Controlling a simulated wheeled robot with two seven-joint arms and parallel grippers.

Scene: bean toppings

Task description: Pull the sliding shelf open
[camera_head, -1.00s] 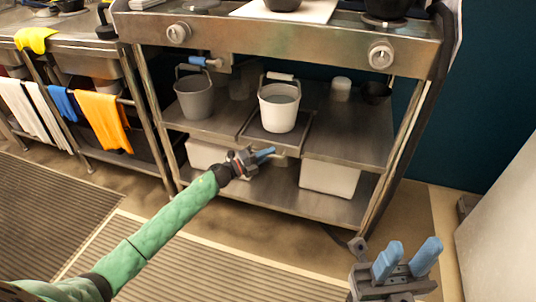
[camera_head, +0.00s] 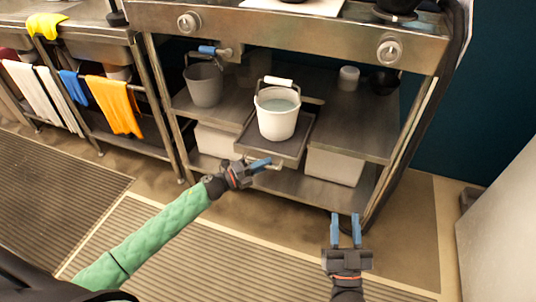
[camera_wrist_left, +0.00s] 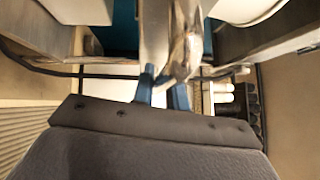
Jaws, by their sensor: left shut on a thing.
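The sliding shelf (camera_head: 287,147) is a small metal tray that juts out from the middle level of the steel cart. A white bucket (camera_head: 276,121) with a white-gripped handle stands on it. My left gripper (camera_head: 258,164) is at the shelf's front edge, shut on its handle (camera_head: 268,166). In the left wrist view, the blue fingertips (camera_wrist_left: 163,92) close on a blurred metal bar (camera_wrist_left: 178,50). My right gripper (camera_head: 345,230) is open and empty, low in front of the cart's right side.
A grey bucket (camera_head: 204,84) stands left on the middle level. White bins (camera_head: 334,166) sit on the level below. Floor in front is clear.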

